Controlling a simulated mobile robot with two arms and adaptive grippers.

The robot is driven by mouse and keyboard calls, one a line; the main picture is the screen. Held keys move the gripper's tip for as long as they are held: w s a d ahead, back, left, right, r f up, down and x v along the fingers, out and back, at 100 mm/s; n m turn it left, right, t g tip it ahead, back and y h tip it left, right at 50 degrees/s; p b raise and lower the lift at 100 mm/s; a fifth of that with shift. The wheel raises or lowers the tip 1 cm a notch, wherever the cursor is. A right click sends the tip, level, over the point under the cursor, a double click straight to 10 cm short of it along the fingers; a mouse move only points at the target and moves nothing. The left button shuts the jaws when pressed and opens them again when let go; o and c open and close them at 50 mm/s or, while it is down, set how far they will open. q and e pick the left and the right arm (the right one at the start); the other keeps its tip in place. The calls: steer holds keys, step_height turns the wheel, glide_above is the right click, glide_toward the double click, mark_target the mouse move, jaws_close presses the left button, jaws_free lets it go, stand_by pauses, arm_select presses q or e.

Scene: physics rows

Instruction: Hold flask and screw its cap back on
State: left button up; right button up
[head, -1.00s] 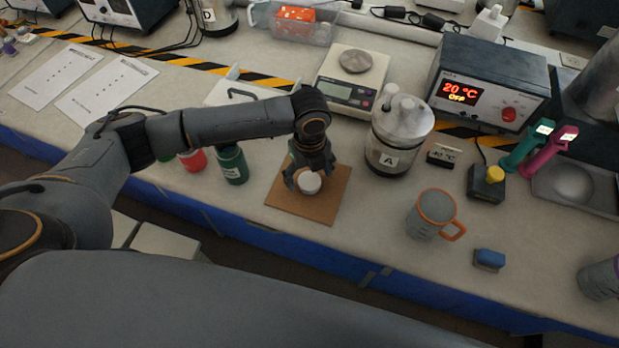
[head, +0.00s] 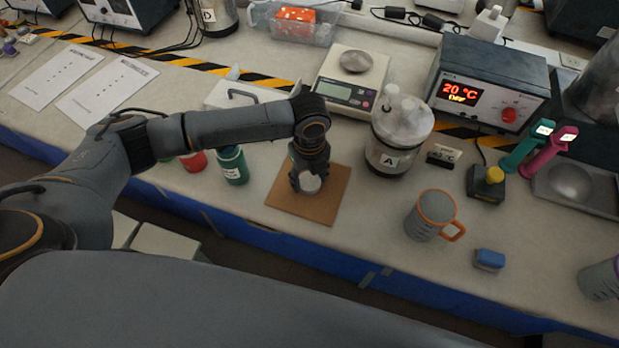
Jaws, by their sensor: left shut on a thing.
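My left gripper (head: 308,184) points down over the brown square board (head: 322,207) and is shut on a small round thing with a white top, which looks like the cap (head: 311,184). The fingers hide most of what is under and around the white top, so I cannot tell whether a flask body stands below it or how the cap sits. My right gripper does not show.
A green-lidded jar (head: 232,165) and a red one (head: 193,161) stand left of the board. The bench's front edge is close.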

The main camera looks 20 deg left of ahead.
mark_target(310, 181)
arm_select(q)
steer(key=shift+r, duration=0.45)
step_height(310, 181, up, 2)
steer(key=shift+r+b, duration=0.2)
steer(key=shift+b, duration=0.3)
steer(key=s+d+r+b, duration=0.1)
steer(key=s+d+r, duration=0.5)
steer(key=s+r, duration=0.3)
steer(key=s, duration=0.3)
steer(key=shift+d+r, duration=0.4)
steer(key=shift+s, duration=0.1)
steer(key=w+a+r+n, duration=0.1)
steer(key=a+n, duration=0.5)
steer(key=n, duration=0.7)
steer(key=w+a+r+n, duration=0.1)
steer(key=w+a+n, duration=0.2)
steer(key=n, duration=1.1)
steer(key=a, duration=0.3)
steer(key=shift+a+r, duration=0.2)
steer(key=shift+r, duration=0.05)
